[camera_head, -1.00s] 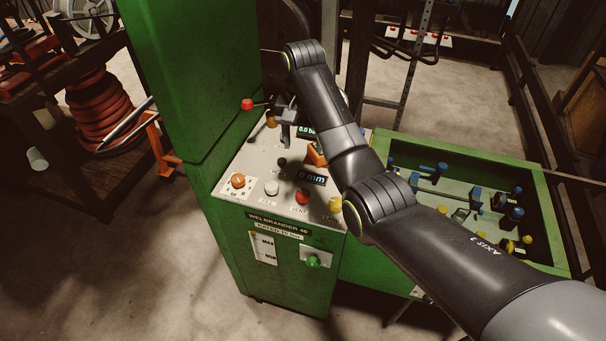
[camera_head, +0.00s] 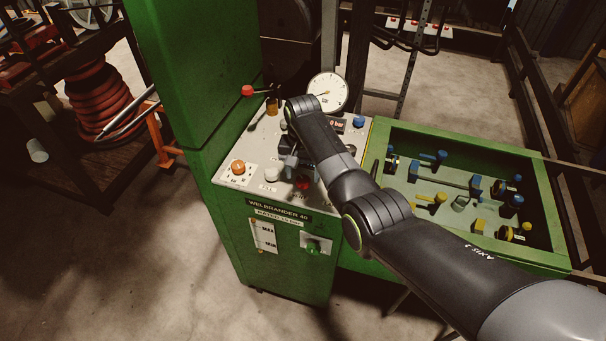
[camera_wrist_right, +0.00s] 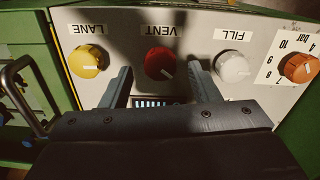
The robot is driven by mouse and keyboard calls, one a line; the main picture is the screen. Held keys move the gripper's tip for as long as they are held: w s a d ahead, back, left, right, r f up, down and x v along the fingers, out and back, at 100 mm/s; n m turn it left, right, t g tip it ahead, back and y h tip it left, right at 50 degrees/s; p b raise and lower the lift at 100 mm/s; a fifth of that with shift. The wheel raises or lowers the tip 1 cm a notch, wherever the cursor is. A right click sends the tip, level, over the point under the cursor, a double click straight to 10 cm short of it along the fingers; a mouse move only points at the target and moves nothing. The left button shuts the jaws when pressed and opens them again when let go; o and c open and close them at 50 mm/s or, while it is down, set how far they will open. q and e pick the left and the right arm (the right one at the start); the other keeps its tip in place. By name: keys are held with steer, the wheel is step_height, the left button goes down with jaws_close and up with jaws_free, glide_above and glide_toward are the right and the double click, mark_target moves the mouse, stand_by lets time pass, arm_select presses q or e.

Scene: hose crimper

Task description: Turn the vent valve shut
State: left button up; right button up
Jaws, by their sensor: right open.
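The vent valve is a red round knob (camera_wrist_right: 159,64) labelled VENT on the sloping panel. A white mark on it points to the lower right in the wrist view. In the head view the knob (camera_head: 303,184) is partly hidden by my right gripper (camera_head: 297,173). In the wrist view the open fingers of the right gripper (camera_wrist_right: 159,75) stand one on each side of the knob, with gaps visible. I cannot tell how far above the panel they are. My left gripper is not in view.
A white FILL knob (camera_wrist_right: 232,68) and a yellow LANE knob (camera_wrist_right: 88,61) flank the vent knob. An orange bar dial (camera_head: 238,167) is at the panel's left. A gauge (camera_head: 328,91) and a red-ball lever (camera_head: 248,91) stand behind. A green tray (camera_head: 550,185) holds several fittings.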

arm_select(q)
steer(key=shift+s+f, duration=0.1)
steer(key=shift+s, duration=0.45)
arm_select(e)
steer(key=shift+f, duration=1.1)
steer(key=shift+c, duration=0.4)
steer(key=c, duration=0.9)
steer(key=n+p, duration=0.1)
steer(key=n, duration=0.2)
steer(key=shift+r+n, duration=0.15)
steer(key=shift+n, duration=0.15)
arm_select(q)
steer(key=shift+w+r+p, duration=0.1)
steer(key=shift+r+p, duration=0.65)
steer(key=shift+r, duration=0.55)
arm_select(e)
steer(key=shift+w+n, duration=0.1)
steer(key=shift+n, duration=1.8)
